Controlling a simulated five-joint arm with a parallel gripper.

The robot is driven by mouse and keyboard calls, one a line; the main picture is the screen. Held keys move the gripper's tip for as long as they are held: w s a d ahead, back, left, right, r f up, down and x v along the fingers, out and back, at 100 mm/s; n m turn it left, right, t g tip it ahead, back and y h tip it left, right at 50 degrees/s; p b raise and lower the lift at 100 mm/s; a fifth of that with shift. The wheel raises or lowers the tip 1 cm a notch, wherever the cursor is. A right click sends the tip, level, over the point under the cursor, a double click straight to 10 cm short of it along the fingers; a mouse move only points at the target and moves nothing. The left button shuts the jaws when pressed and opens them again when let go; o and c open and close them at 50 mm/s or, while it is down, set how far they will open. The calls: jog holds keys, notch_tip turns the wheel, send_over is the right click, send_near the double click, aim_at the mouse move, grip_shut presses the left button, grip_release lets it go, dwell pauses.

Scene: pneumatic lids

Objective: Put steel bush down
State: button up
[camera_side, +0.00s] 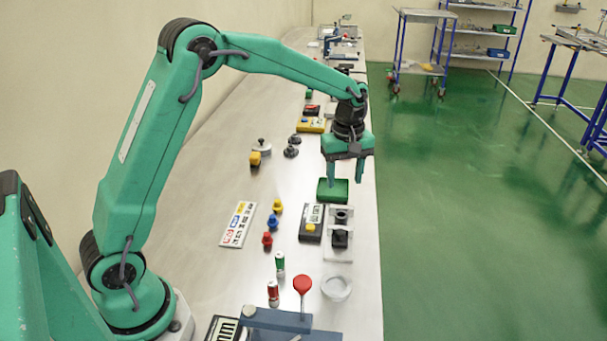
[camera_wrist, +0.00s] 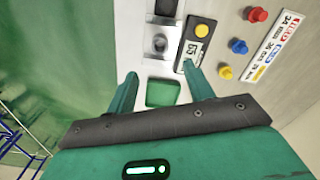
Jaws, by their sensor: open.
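My gripper (camera_side: 345,180) is open above the small green tray (camera_side: 333,190) near the table's right edge. In the wrist view the fingers of my gripper (camera_wrist: 160,75) stand apart with nothing between them. The green tray (camera_wrist: 162,93) shows between and beyond them, with no bush seen in it. A light fixture (camera_side: 338,248) with dark blocks stands on the near side of the tray. In the wrist view a round grey metal piece (camera_wrist: 160,43) sits in that fixture; it may be the steel bush, but I cannot tell.
A black box with a yellow button (camera_side: 311,223) stands left of the fixture. Red, blue and yellow knobs (camera_side: 268,240) and a label board (camera_side: 237,224) lie further left. A white ring-shaped dish (camera_side: 336,288) is nearer. The table drops off to the right.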

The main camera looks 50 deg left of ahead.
jog(key=s+r+m+t, duration=0.3)
jog(key=s+r+m, duration=0.4)
jog(key=s+r, duration=0.5)
jog(key=s+f+m+t, duration=0.1)
jog(key=s+m, duration=0.5)
jog(key=s, duration=0.9)
jog(key=shift+s+d+m+t, duration=0.3)
jog(key=shift+s+d+t, duration=0.1)
jog(key=shift+t, duration=0.4)
